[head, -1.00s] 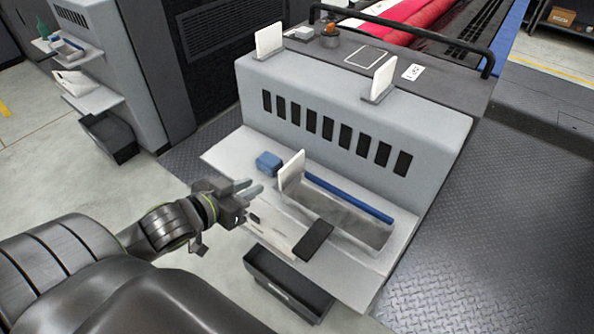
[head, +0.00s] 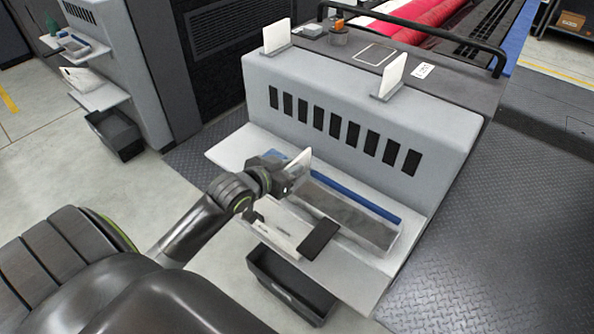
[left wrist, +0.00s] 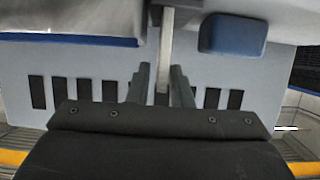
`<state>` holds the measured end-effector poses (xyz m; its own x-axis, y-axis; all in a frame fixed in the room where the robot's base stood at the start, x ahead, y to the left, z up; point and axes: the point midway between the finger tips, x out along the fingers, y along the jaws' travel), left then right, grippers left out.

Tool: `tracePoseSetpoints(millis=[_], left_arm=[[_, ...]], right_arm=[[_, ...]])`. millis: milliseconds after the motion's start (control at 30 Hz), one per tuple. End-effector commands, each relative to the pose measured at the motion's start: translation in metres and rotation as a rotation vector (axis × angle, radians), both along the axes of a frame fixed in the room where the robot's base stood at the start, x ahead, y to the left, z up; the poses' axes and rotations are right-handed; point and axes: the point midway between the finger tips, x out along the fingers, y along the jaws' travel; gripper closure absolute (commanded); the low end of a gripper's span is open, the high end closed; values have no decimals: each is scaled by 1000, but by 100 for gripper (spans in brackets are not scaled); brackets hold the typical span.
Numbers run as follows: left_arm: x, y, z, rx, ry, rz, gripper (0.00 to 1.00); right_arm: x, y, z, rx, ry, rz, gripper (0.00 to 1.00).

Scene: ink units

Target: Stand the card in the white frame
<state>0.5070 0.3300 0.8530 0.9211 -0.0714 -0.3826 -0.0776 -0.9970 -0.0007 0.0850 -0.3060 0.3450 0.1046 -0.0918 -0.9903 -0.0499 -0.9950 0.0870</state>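A white card (head: 304,163) stands upright at the left end of a shallow tray on the machine's shelf. My left gripper (head: 292,177) is at the card. In the left wrist view the card (left wrist: 166,50) shows edge-on between the two fingers of the left gripper (left wrist: 161,78), which are apart with a gap still visible on one side. The white frame (head: 385,45) is a flat rectangular outline on the machine's dark top, with nothing standing in it. My right gripper is not in view.
Two other white cards (head: 277,36) (head: 394,74) stand in holders along the front edge of the top. A small white label (head: 423,70) lies right of the frame. A blue block (left wrist: 233,35) is beside the card, mostly hidden by my gripper in the head view.

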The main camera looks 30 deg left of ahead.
Motion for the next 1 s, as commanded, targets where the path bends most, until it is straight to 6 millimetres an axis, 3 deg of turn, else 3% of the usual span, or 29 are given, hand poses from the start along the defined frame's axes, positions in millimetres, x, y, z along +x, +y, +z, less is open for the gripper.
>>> tracePoseSetpoints(millis=[133, 300, 533, 700, 1000], left_arm=[[21, 0, -9, -3, -2, 0, 81], [33, -1, -14, -2, -1, 0, 81], [33, -1, -14, 0, -1, 0, 81], [33, -1, -14, 0, -1, 0, 100], [33, -1, -14, 0, -1, 0, 100]], right_arm=[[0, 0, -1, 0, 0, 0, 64], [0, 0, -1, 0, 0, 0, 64], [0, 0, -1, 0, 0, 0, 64], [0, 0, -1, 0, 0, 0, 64], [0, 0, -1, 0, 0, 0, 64]])
